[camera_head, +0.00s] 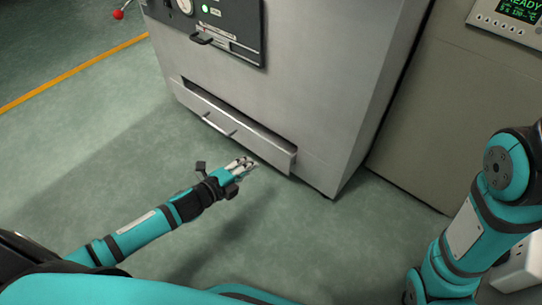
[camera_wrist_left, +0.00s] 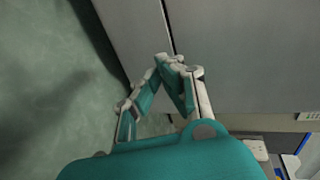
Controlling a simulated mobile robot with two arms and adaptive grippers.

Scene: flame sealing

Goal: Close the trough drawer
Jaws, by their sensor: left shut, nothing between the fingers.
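The trough drawer (camera_head: 270,145) is a long, low grey drawer near the bottom of the grey metal cabinet (camera_head: 310,80). It stands partly out, with a dark gap along its top edge. A bar handle (camera_head: 219,125) is on its front. My left gripper (camera_head: 249,161) is shut and empty, low in front of the drawer's right half. Contact with the drawer cannot be told. In the left wrist view the fingertips (camera_wrist_left: 166,58) meet before grey metal panels with a dark seam between them. My right gripper is out of view.
A control panel (camera_head: 240,22) with a black handle (camera_head: 202,39) is higher on the cabinet. A beige unit with a green display (camera_head: 518,10) stands to the right. Green floor (camera_head: 90,130) is open to the left, crossed by a yellow line (camera_head: 70,75).

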